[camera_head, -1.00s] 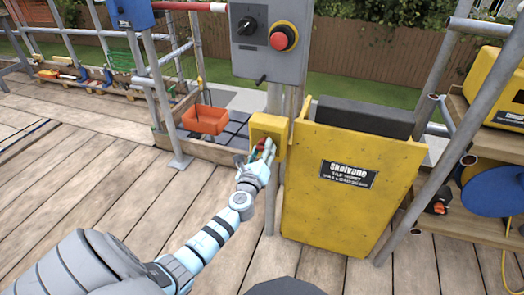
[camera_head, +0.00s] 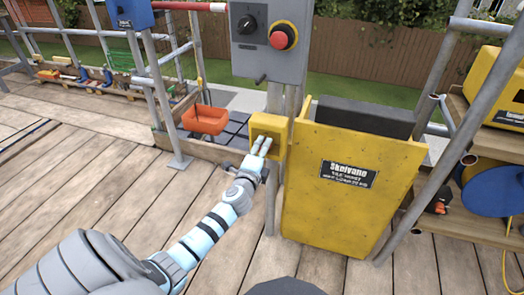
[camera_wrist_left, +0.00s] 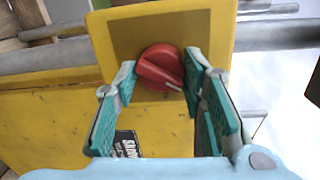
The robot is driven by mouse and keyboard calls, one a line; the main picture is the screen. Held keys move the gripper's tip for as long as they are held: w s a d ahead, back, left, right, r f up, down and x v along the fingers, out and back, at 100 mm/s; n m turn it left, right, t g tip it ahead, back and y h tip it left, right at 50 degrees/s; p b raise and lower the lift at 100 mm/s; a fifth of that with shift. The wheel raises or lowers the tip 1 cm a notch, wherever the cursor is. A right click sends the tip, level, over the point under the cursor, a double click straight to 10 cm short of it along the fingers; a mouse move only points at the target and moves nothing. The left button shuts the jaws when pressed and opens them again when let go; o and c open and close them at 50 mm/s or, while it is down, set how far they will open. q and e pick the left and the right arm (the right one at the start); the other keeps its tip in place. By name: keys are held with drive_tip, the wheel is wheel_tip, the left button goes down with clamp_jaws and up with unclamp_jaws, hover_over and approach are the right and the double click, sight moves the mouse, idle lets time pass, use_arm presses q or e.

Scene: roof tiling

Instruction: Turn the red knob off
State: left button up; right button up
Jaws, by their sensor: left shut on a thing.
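The red knob (camera_wrist_left: 160,68) is a round dial with a raised grip and a pale pointer line, set on a yellow box (camera_wrist_left: 215,32) in the left wrist view. In the head view the yellow box (camera_head: 268,126) is on the grey post, left of the yellow hoist panel (camera_head: 350,190), and my fingers hide the knob. My left gripper (camera_head: 262,146) reaches the box front. In the wrist view its teal-padded fingers (camera_wrist_left: 160,82) are on both sides of the knob, shut on it. My right gripper is not in view.
A grey control box (camera_head: 270,65) with a red button (camera_head: 283,37) and a black switch (camera_head: 247,26) is above on the post. An orange bucket (camera_head: 205,120) is left of it. A shelf (camera_head: 490,165) stands at the right.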

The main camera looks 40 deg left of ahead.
use_arm(q)
drive_tip(key=shift+r+n+h+b, duration=0.15)
drive_tip(key=shift+n+h+b, duration=0.35)
drive_tip(key=shift+n, duration=2.6)
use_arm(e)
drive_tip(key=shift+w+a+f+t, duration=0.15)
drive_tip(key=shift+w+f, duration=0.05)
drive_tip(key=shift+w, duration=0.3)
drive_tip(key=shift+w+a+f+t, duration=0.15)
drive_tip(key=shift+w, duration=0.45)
use_arm(q)
drive_tip(key=o, duration=1.1)
drive_tip(key=shift+a, duration=0.1)
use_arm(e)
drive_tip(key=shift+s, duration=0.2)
